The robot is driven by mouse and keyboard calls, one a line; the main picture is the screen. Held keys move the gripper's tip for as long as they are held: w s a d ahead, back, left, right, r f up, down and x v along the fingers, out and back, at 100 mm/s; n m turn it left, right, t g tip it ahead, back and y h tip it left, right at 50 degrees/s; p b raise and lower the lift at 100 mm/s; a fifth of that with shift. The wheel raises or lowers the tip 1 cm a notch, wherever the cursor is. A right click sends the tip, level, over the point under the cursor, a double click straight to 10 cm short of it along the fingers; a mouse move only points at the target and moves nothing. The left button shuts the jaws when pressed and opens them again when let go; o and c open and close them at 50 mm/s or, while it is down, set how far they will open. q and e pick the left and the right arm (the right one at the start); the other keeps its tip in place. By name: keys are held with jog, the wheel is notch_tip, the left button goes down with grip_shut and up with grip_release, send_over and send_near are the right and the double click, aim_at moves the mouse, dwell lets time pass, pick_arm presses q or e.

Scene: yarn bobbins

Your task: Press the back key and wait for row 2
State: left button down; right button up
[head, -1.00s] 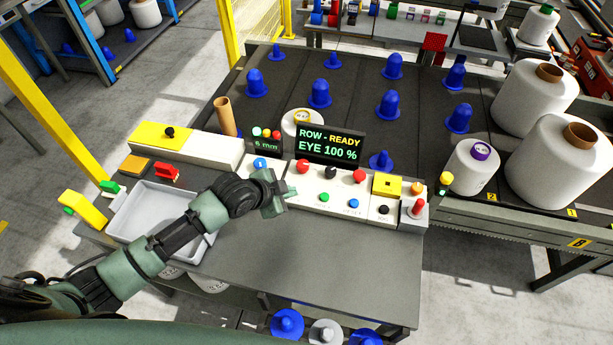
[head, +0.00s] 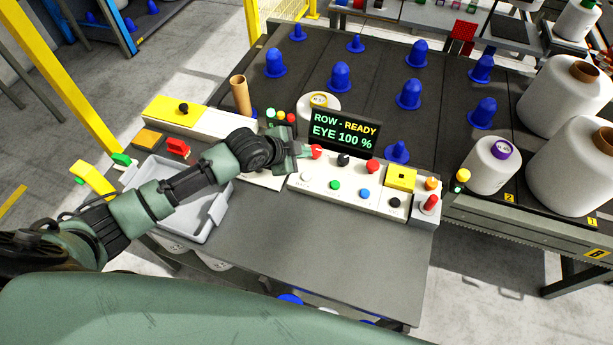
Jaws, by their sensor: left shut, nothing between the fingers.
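The white key panel (head: 345,192) stands on the grey table, with a red key (head: 317,152), a black key (head: 343,160) and another red key (head: 373,167) in its back row. Its front row has green (head: 335,185), blue (head: 365,194) and black (head: 395,203) keys. The key labels are too small to read, so I cannot tell which is back. The display (head: 344,131) reads "ROW - READY" and "EYE 100 %". My left gripper (head: 307,152) is shut and empty, its tip at the left red key; I cannot tell whether it touches. My right gripper is out of view.
A grey tray (head: 222,211) lies beneath my left arm. A yellow-topped box (head: 176,109) and a brown tube (head: 240,96) stand behind it. Blue pegs (head: 409,95) stand on the dark bed; white bobbins (head: 490,168) are at right. The front tabletop (head: 300,240) is clear.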

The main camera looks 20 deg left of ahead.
pick_arm(q)
jog(key=b, duration=0.5)
send_over(303, 177)
notch_tip(303, 177, down, 5)
jog(key=shift+d+f, duration=0.15)
notch_tip(303, 177, down, 2)
jog(key=shift+f+b, duration=0.1)
jog(key=shift+b, duration=0.45)
jog(key=shift+f, duration=0.1)
dwell(0.4)
dwell(0.5)
jog(key=shift+f, duration=0.4)
jog(key=shift+f+b, duration=0.35)
jog(key=shift+f, duration=0.2)
dwell(0.6)
jog(key=shift+r, duration=0.1)
jog(key=shift+r+p, duration=0.9)
jog(key=shift+p, duration=0.1)
